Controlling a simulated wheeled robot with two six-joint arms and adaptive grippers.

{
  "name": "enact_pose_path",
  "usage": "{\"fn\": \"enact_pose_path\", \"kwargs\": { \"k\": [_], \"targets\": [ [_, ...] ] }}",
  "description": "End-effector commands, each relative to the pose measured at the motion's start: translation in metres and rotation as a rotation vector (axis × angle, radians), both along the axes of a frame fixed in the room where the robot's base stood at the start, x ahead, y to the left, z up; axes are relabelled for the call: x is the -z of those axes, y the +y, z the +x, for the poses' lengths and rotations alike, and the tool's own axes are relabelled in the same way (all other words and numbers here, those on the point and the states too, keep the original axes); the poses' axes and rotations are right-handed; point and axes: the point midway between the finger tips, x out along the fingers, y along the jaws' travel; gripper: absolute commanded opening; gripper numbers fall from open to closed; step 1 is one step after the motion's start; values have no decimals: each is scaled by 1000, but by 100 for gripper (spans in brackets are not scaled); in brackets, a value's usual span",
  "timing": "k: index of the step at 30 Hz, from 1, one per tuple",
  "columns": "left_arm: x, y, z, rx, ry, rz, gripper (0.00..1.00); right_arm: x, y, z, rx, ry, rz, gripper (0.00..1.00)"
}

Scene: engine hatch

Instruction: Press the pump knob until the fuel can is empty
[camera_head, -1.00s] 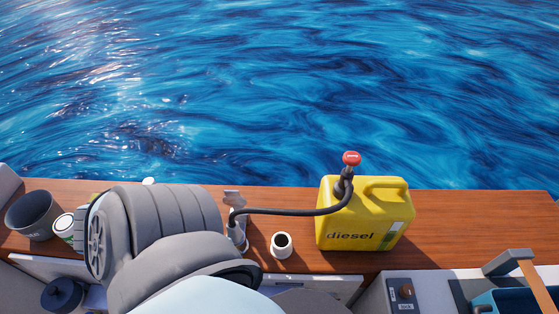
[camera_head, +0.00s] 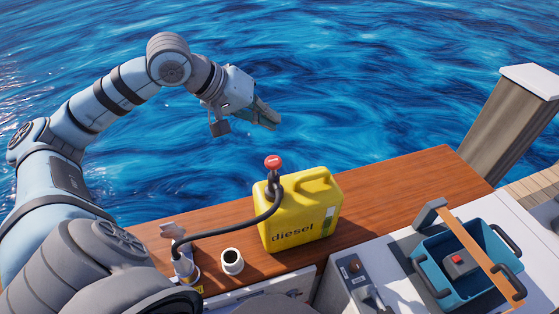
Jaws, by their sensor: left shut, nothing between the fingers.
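The yellow diesel fuel can (camera_head: 293,224) stands upright on the wooden ledge. The red pump knob (camera_head: 273,162) sits on top of the pump at the can's upper left. A black hose (camera_head: 229,232) runs from the pump to a filler fitting (camera_head: 184,262) on the ledge at left. My left gripper (camera_head: 272,121) is shut and empty, above and beyond the knob, apart from it and over the water in the picture. My right gripper is not in view.
A small white cup-like cap (camera_head: 232,262) stands between the fitting and the can. At right are a blue crate (camera_head: 418,263) with a wooden bar (camera_head: 478,252) across it and a grey switch panel (camera_head: 354,268). A wooden post (camera_head: 500,125) rises at far right. The ledge right of the can is clear.

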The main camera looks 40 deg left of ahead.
Motion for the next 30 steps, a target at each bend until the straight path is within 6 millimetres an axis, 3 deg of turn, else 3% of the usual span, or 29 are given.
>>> {"fn": "enact_pose_path", "kwargs": {
  "k": [10, 16, 30],
  "targets": [
    [-6, 4, 3, 37, -48, 61, 0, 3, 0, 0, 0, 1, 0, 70],
    [2, 4, 3, 36, -47, 60, 0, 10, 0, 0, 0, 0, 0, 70],
    [68, 4, 3, 36, -46, 58, 0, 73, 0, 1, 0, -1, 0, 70]
  ]
}}
